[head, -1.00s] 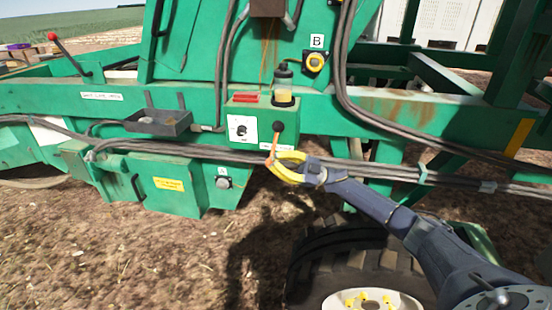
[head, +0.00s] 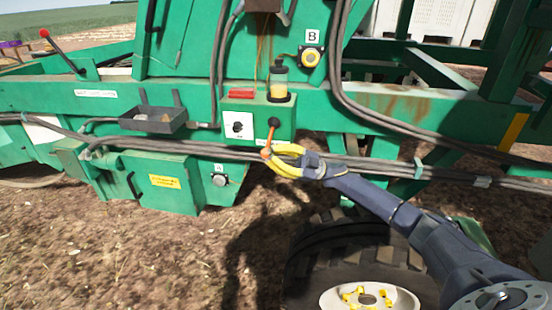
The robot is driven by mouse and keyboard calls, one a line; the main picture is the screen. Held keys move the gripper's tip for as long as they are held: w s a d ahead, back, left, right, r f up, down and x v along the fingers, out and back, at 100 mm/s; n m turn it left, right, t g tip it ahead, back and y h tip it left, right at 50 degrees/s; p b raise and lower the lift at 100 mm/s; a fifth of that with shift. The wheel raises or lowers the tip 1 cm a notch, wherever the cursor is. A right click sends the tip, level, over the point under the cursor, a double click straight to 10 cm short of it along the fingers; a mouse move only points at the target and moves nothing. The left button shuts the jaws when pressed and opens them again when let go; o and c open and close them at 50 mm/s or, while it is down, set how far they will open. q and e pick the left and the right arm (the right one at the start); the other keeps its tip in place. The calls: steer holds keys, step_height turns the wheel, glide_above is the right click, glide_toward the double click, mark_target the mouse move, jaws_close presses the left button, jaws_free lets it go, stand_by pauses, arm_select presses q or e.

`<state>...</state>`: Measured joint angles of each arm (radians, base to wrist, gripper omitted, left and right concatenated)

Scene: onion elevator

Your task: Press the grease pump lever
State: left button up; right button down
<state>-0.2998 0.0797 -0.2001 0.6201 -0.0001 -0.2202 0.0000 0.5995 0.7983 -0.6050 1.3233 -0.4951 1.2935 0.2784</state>
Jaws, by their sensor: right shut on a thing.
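The grease pump is a small green box (head: 258,108) on the machine's green beam, with a clear reservoir (head: 278,84) of yellow grease on top. Its lever (head: 270,135) hangs down from a dark round pivot on the box front and ends in an orange tip. My right gripper (head: 268,155) has yellow fingers and is shut on the lever at its lower end, just below the box. The fingers partly cover the lever's end. My left gripper is out of view.
Grey hoses (head: 215,150) run along the beam behind my right gripper. A small dark tray (head: 153,119) is left of the pump. A large tyre (head: 345,262) stands below my right arm. Bare soil (head: 120,250) lies lower left.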

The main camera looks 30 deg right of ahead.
steer(key=v, duration=0.9)
steer(key=shift+s+d+r, duration=0.25)
steer(key=shift+d, duration=0.2)
stand_by(1.1)
